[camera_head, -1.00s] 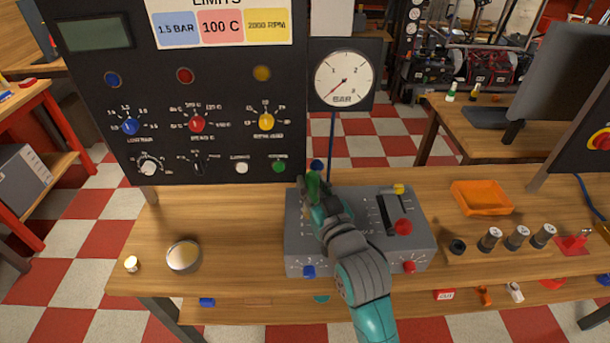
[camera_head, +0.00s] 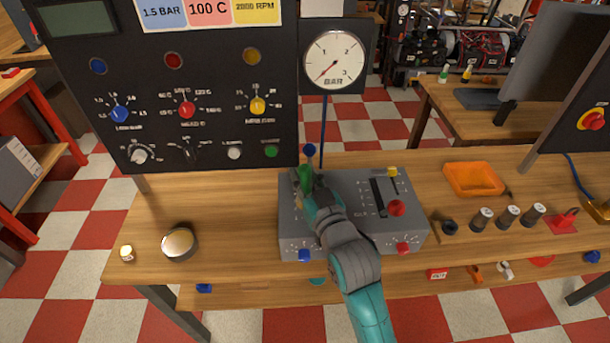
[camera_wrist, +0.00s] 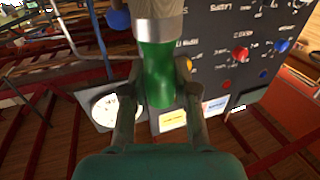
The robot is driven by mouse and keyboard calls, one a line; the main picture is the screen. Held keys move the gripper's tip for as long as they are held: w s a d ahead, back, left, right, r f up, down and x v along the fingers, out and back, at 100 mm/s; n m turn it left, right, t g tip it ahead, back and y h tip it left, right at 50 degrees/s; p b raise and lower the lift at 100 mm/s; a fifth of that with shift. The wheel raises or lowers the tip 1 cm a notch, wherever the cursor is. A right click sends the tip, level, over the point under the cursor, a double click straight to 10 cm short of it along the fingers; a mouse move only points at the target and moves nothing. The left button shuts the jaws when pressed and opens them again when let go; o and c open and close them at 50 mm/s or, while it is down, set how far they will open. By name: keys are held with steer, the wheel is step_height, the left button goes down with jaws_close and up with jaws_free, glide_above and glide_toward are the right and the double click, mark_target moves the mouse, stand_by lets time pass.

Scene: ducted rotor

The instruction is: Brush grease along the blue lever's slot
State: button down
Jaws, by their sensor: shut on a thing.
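My gripper (camera_head: 306,182) is shut on a green-handled brush (camera_wrist: 160,75) over the left part of a grey lever box (camera_head: 346,240). In the wrist view, the green handle sits between both fingers, with a pale metal collar beyond it. The bristle end is cut off at the frame edge there and cannot be made out in the head view. The blue lever's round knob (camera_head: 309,150) shows just behind my gripper; a blue part (camera_wrist: 118,18) beside the brush in the wrist view looks like it. My arm hides the blue lever's slot, so brush contact cannot be told.
On the box's right half is another slot with a red knob (camera_head: 397,208) and a yellow block (camera_head: 392,172). A gauge (camera_head: 333,58) and black panel (camera_head: 200,130) stand behind. A round tin (camera_head: 179,243) lies left; an orange tray (camera_head: 473,179) lies right. Bench left of the box is mostly clear.

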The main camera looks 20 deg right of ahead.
steer(key=shift+f, duration=1)
steer(key=shift+d, duration=0.1)
steer(key=shift+s+d, duration=0.3)
steer(key=shift+d, duration=0.6)
steer(key=shift+s+d, duration=0.3)
steer(key=shift+d, duration=0.6)
steer(key=shift+w+r, duration=0.1)
